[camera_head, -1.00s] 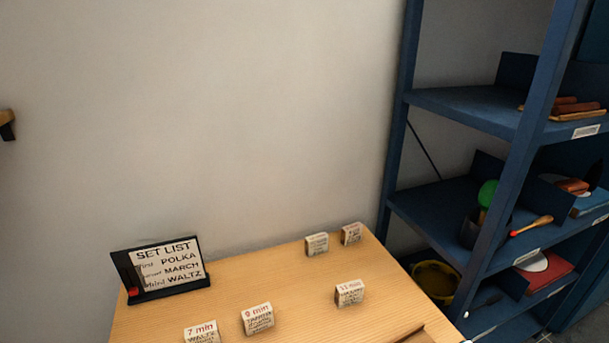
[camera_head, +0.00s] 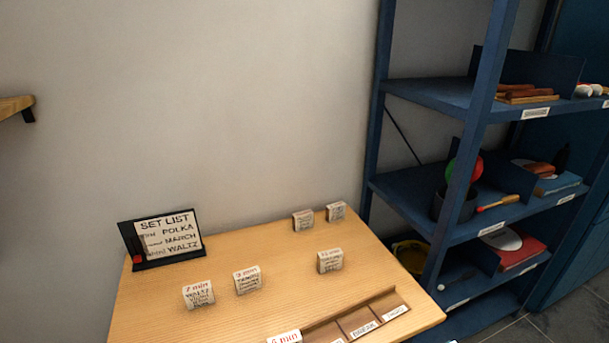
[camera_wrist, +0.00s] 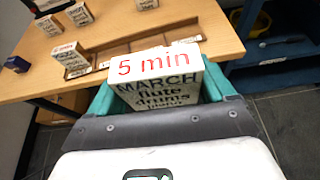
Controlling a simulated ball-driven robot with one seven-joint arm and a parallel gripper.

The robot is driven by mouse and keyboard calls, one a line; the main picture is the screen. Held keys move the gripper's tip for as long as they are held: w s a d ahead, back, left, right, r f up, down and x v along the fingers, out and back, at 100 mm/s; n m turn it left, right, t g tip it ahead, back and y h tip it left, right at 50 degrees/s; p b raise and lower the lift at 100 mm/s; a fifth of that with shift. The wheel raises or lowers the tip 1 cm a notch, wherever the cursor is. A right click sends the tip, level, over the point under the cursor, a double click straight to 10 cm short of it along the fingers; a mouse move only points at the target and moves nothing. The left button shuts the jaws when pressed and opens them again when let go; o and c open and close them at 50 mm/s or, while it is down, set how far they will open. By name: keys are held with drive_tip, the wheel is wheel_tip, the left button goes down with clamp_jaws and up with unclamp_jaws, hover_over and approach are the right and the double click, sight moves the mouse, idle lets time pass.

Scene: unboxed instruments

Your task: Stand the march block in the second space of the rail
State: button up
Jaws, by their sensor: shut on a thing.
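The march block (camera_wrist: 160,80) is white, with "5 min" in red on top and "MARCH flute drums" on its face. My gripper (camera_wrist: 160,92) is shut on it, its teal fingers at both sides, in the wrist view. The gripper is not in the head view. The wooden rail (camera_wrist: 125,46) lies on the table beyond the held block, which hides part of it. The rail also shows at the bottom of the head view (camera_head: 379,304), with labelled spaces. A "4 min" block (camera_wrist: 69,54) stands at the rail's left end, cut off in the head view (camera_head: 284,338).
A waltz block (camera_head: 198,295), a tango block (camera_head: 247,280) and another block (camera_head: 329,261) stand on the table (camera_head: 190,325). Two more blocks (camera_head: 303,221) (camera_head: 336,212) are at the back. The set list (camera_head: 167,236) reads polka, march, waltz. Blue shelves (camera_head: 420,195) stand right.

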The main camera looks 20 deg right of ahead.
drive_tip(key=w+a+f, duration=0.3)
drive_tip(key=a+f, duration=0.3)
drive_tip(key=a, duration=0.1)
drive_tip(key=w+a+f, duration=0.2)
drive_tip(key=a+f, duration=0.5)
drive_tip(key=shift+w+a+f, duration=0.2)
drive_tip(key=shift+w+a, duration=0.15)
drive_tip(key=shift+w, duration=0.05)
drive_tip(key=shift+a, duration=0.1)
